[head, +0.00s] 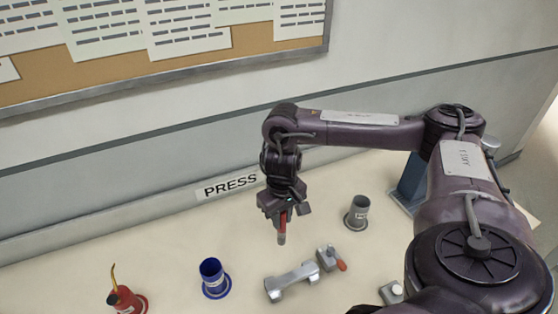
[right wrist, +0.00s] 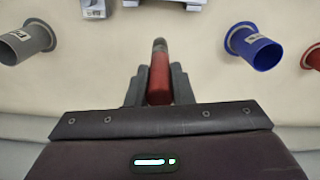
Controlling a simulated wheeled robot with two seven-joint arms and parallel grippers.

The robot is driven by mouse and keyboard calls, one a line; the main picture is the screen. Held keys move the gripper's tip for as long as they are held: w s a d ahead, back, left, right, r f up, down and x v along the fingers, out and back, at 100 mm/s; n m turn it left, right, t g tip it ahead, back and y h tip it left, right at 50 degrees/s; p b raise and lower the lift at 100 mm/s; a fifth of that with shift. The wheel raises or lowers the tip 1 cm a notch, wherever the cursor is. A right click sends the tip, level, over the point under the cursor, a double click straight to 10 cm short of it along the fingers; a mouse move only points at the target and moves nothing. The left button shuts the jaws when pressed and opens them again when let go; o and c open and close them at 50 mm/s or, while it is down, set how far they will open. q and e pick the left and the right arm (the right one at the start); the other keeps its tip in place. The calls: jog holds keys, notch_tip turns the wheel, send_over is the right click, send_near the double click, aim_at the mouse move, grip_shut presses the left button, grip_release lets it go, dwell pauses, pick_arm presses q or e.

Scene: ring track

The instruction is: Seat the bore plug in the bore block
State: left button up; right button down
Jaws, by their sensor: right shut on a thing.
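My right gripper (head: 281,208) is shut on a slim red piece with a grey tip (head: 282,236), which I take to be the bore plug. The plug hangs tip down, seemingly above the table. In the right wrist view the plug (right wrist: 160,82) sits between the two fingers (right wrist: 159,88). A small grey block (head: 326,258) with an orange-red knob and a longer grey piece with raised ends (head: 291,282) lie in front of it. I cannot tell for certain which is the bore block. The plug is apart from both. My left gripper is not in view.
A grey cup (head: 357,214) stands at the right. The wall with a PRESS label (head: 230,186) is behind. The table (head: 165,245) is clear at back left.

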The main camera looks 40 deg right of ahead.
aim_at(281, 241)
notch_tip(281, 241, down, 6)
jog(key=b, duration=0.3)
jog(key=shift+f, duration=0.2)
jog(key=shift+p, duration=0.4)
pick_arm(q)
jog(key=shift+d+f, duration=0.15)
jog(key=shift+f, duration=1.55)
pick_arm(e)
jog(key=shift+f, duration=2.35)
jog(key=shift+f, duration=0.1)
jog(key=c, duration=1.3)
grip_release()
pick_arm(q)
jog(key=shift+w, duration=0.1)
